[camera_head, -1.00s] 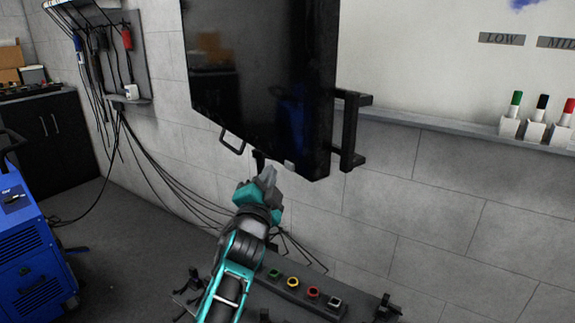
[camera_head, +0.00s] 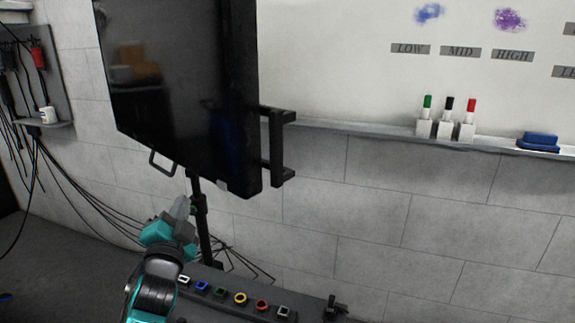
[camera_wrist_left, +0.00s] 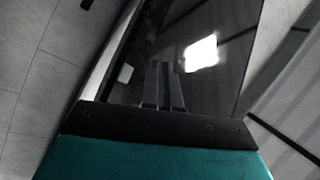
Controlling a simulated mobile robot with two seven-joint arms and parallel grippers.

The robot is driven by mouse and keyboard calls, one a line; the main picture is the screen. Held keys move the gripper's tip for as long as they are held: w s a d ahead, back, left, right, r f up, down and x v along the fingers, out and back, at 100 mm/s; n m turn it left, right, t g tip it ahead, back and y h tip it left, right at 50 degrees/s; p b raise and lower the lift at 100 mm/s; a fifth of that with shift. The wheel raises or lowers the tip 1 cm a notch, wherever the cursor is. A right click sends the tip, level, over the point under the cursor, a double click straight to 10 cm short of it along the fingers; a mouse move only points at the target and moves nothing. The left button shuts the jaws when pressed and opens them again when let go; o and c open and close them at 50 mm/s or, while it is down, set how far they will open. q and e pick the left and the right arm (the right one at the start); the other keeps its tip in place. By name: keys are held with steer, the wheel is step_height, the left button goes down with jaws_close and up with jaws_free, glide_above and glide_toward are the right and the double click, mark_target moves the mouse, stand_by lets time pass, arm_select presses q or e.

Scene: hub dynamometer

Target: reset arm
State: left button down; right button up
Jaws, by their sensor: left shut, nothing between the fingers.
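My left gripper (camera_head: 182,208) is in the head view, at the end of the teal and black arm coming up from the bottom left. Its fingers are shut with nothing between them. It points up, below the black screen (camera_head: 180,90) and in front of its stand, apart from the panel of buttons as seen here. In the left wrist view the shut fingers (camera_wrist_left: 163,88) show as dark grey shapes in front of a dark glossy surface (camera_wrist_left: 200,60). My right gripper does not show.
A panel with several coloured buttons (camera_head: 240,299) is at the bottom. A whiteboard (camera_head: 350,60) with a ledge holds three markers (camera_head: 447,120) and a blue eraser (camera_head: 540,141). Cables (camera_head: 85,200) run along the wall at left. A white mug (camera_head: 48,115) sits on a shelf.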

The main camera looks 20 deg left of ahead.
arm_select(q)
steer(key=s+d+f+n+g+h, duration=0.1)
steer(key=s+d+f+g+h, duration=0.2)
steer(key=s+d+f, duration=0.3)
steer(key=s+d+f+n+g+h+p, duration=0.1)
steer(key=s+d+f+n+g+h, duration=0.1)
steer(key=s+d+f, duration=0.4)
steer(key=s+d+f+n+g+h, duration=0.2)
steer(key=s+d+f, duration=0.4)
steer(key=s+f, duration=0.4)
step_height(320, 180, down, 5)
steer(key=shift+s+f+g+h, duration=0.15)
steer(key=shift+s+g+h, duration=0.1)
steer(key=shift+g+h, duration=0.6)
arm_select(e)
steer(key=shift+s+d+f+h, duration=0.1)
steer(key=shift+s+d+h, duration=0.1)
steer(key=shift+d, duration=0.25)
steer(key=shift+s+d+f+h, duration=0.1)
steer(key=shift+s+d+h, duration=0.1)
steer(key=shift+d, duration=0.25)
